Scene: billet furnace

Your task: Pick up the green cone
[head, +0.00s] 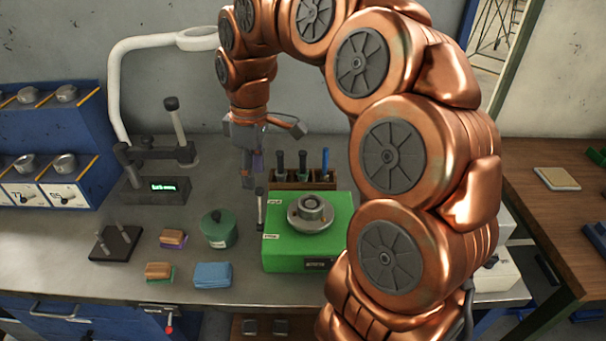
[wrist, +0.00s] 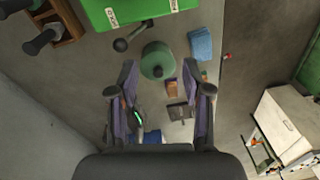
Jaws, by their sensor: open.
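The green cone (head: 219,229) is a squat, slightly tapered dark green body with a small dark knob on top. It stands upright on the grey bench, left of the green box. In the wrist view the green cone (wrist: 158,60) shows just past the fingertips, roughly centred between them and not touched. My gripper (head: 253,182) hangs pointing down above the bench, up and to the right of the cone in the head view. In the wrist view my gripper (wrist: 158,78) has its two fingers spread wide with nothing between them.
A green box (head: 290,262) with a round metal piece on top stands right of the cone. Sponges (head: 173,239), a blue cloth stack (head: 212,275) and a black peg stand (head: 115,243) lie left and in front. A wooden rack (head: 290,178) stands behind.

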